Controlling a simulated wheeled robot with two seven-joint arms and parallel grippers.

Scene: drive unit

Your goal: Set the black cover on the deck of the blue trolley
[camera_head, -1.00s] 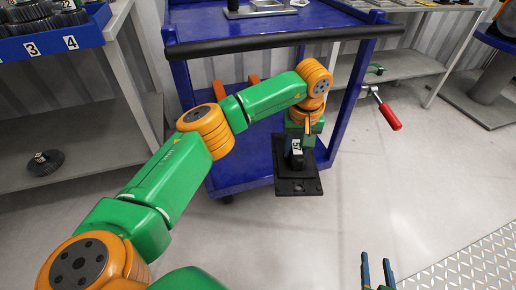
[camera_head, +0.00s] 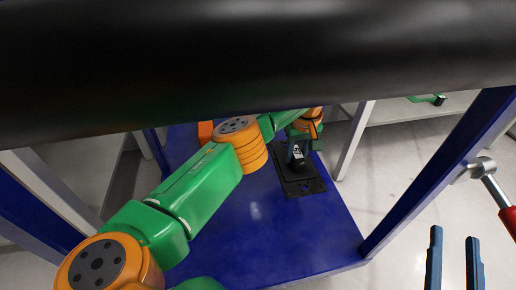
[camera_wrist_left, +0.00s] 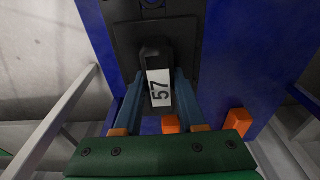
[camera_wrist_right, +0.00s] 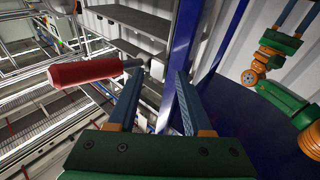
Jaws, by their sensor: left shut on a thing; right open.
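The black cover (camera_head: 312,187) is a flat dark plate with an upright grip labelled 57. My left gripper (camera_head: 297,152) is shut on that grip; the left wrist view shows the fingers (camera_wrist_left: 160,88) on both sides of the label. The blue trolley's lower deck (camera_head: 260,232) lies beneath the cover in the head view. Whether the plate touches the deck or hangs above it I cannot tell. My right gripper (camera_head: 455,262) is open and empty, at the lower right of the head view, outside the trolley's right post (camera_head: 440,170). It also shows in the right wrist view (camera_wrist_right: 157,75).
The trolley's black push bar (camera_head: 260,65) crosses the top of the head view, above my left arm. A red-handled tool (camera_head: 508,222) is at the right post. Orange blocks (camera_wrist_left: 238,121) show in the left wrist view. The deck's front part is bare.

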